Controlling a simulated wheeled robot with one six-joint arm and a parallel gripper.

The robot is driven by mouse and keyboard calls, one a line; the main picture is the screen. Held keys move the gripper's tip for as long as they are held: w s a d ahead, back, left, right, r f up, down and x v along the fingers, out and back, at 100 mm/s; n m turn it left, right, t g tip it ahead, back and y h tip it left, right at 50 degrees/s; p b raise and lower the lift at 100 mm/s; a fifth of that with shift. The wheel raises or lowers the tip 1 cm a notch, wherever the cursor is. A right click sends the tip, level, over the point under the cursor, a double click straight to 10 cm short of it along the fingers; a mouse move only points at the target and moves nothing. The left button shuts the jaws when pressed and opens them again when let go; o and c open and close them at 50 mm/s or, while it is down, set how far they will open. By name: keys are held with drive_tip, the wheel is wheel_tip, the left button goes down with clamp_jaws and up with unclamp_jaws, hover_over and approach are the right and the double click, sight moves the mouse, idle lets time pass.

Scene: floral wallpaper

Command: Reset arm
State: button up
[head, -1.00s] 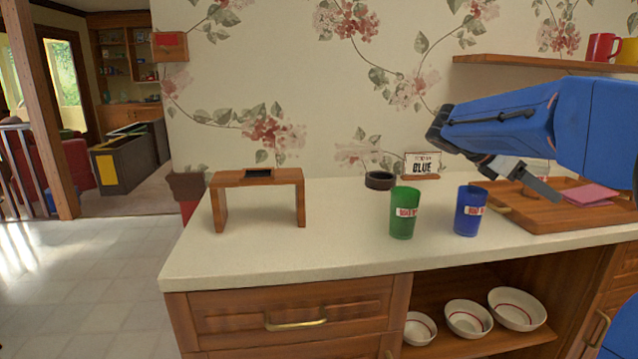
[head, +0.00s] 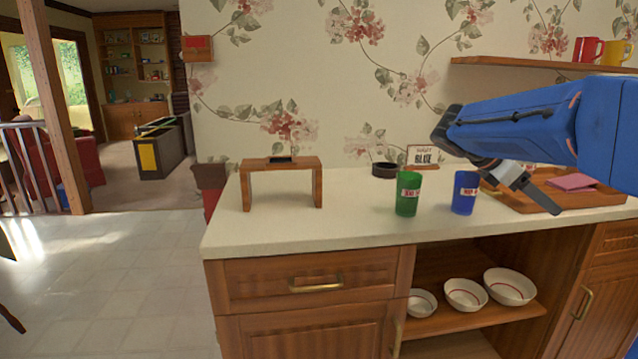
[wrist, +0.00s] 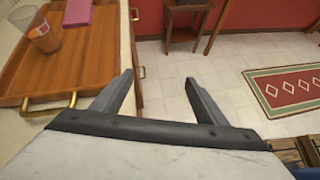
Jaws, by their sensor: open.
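My blue arm reaches in from the right in the head view, with my gripper (head: 540,196) in the air above the counter, in front of the wooden tray. In the wrist view my gripper (wrist: 158,88) is open, its two dark fingers spread apart with nothing between them. The fingers point out past the counter edge over the tiled floor.
A green cup (head: 408,194) and a blue cup (head: 465,192) stand on the counter (head: 300,228), left of my gripper. A wooden stand (head: 281,164) is farther left. The wooden tray (wrist: 62,75) holds a pink item (wrist: 77,12) and a clear glass (wrist: 44,38).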

drive_tip(key=s+a+f+m+t+y, duration=0.2)
drive_tip(key=s+a+f+m+y, duration=0.3)
drive_tip(key=s, duration=0.8)
drive_tip(key=s+a+f+m+t+y, duration=0.3)
drive_tip(key=s+a+f+m+y, duration=0.3)
drive_tip(key=s+a+f+m, duration=0.5)
drive_tip(key=s+a+f, duration=0.2)
drive_tip(key=a+f, duration=0.2)
drive_tip(key=f, duration=0.1)
drive_tip(key=shift+a+f, duration=0.25)
drive_tip(key=shift+f, duration=0.05)
